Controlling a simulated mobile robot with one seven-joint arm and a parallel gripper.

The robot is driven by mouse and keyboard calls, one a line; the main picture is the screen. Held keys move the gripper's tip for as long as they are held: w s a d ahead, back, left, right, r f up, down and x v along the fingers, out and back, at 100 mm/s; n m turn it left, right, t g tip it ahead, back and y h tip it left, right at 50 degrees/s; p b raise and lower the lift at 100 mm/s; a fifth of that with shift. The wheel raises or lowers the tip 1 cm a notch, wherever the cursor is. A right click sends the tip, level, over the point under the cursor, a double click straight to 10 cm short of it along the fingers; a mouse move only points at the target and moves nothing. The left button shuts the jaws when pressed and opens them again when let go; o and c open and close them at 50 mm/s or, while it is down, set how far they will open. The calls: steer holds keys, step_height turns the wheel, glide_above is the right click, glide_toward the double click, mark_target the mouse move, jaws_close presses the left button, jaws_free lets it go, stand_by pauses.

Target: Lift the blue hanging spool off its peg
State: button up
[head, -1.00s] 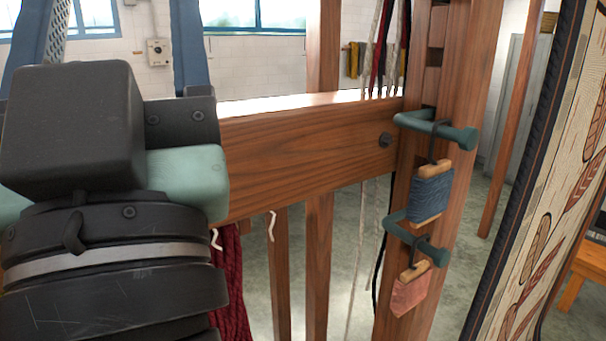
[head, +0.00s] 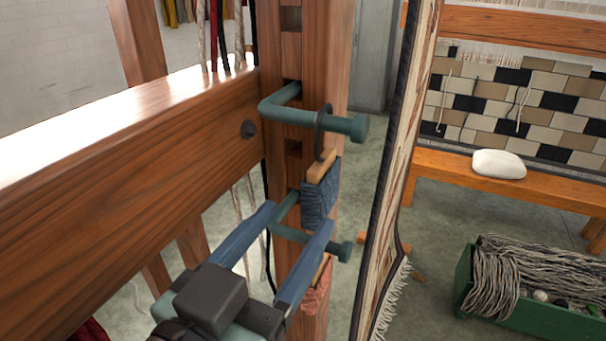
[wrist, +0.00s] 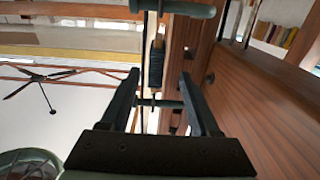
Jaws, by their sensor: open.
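The blue spool (head: 320,203), dark blue yarn on a wooden core, hangs by a dark loop from the upper green peg (head: 338,124) on the wooden post. It also shows in the wrist view (wrist: 156,68), just ahead of the fingers and between their lines. My gripper (head: 294,219) is open and empty, with blue fingers pointing up toward the spool from below left. In the head view the right fingertip overlaps the spool's lower edge; I cannot tell whether they touch. In the wrist view, my gripper (wrist: 159,78) shows the fingers apart.
A lower green peg (head: 287,234) crosses behind or between my fingers. A pink spool (head: 317,292) hangs below it, partly hidden by my right finger. A wooden beam (head: 140,150) lies left. A woven hanging (head: 395,170) stands close on the right.

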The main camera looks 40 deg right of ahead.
mark_target(309, 205)
steer(key=p+x, duration=0.1)
steer(key=x, duration=0.3)
steer(key=shift+d+r, duration=0.2)
steer(key=shift+d, duration=0.2)
steer(key=shift+w+d+f+p, duration=0.1)
steer(key=shift+w+d+p, duration=0.2)
steer(key=shift+d+p, duration=0.1)
steer(key=p+x, duration=0.3)
steer(key=x, duration=0.1)
steer(key=shift+s+d, duration=0.1)
steer(key=shift+d, duration=0.05)
steer(key=shift+w+d, duration=0.3)
steer(key=shift+d, duration=0.05)
jaws_close()
